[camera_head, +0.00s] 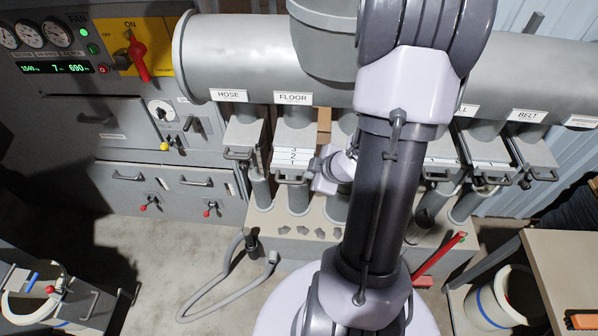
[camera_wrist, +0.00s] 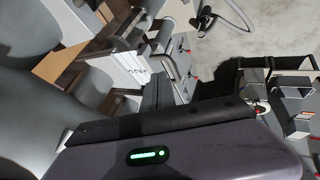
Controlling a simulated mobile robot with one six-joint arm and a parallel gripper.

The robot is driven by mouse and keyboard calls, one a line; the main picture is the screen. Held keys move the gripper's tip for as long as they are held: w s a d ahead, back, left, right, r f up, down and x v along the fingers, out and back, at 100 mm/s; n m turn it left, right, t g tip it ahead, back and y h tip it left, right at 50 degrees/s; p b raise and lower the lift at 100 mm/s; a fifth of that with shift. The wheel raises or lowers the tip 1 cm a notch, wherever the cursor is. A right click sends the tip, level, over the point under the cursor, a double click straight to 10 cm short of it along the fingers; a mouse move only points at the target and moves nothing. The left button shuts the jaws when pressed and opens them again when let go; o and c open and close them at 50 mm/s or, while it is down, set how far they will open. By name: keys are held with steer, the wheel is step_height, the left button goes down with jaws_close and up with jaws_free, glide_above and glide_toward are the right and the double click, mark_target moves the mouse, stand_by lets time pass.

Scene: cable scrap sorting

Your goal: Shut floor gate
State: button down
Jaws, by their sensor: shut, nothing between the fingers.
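The floor gate (camera_head: 294,160) is a white slide plate with number marks, sticking out below the FLOOR label (camera_head: 293,98) on the pipe. Its dark bar handle (camera_head: 290,180) is at the front edge. In the wrist view the numbered plate (camera_wrist: 130,68) and the handle (camera_wrist: 172,72) show just beyond my fingers. My gripper (camera_head: 316,183) is shut and empty, close to the right end of the handle. In the wrist view the gripper (camera_wrist: 163,90) points toward the handle. I cannot tell whether it touches. My arm hides the gates to the right of it.
The HOSE gate (camera_head: 240,152) is close on the left. More gates, including BELT (camera_head: 538,160), stand right of my arm. A grey hose (camera_head: 215,300) lies on the floor. A red bar (camera_head: 438,258) leans at lower right, near a wooden-topped table (camera_head: 565,262).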

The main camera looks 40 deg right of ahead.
mark_target(301, 155)
steer(key=b+x, duration=0.2)
steer(key=x, duration=0.6)
steer(key=shift+d+f, duration=0.1)
steer(key=shift+w+d+p, duration=0.25)
steer(key=shift+w+p, duration=0.05)
steer(key=w+d+p, duration=0.1)
steer(key=w+d, duration=0.1)
steer(key=d, duration=0.1)
steer(key=w+d+p, duration=0.1)
steer(key=w+d, duration=0.2)
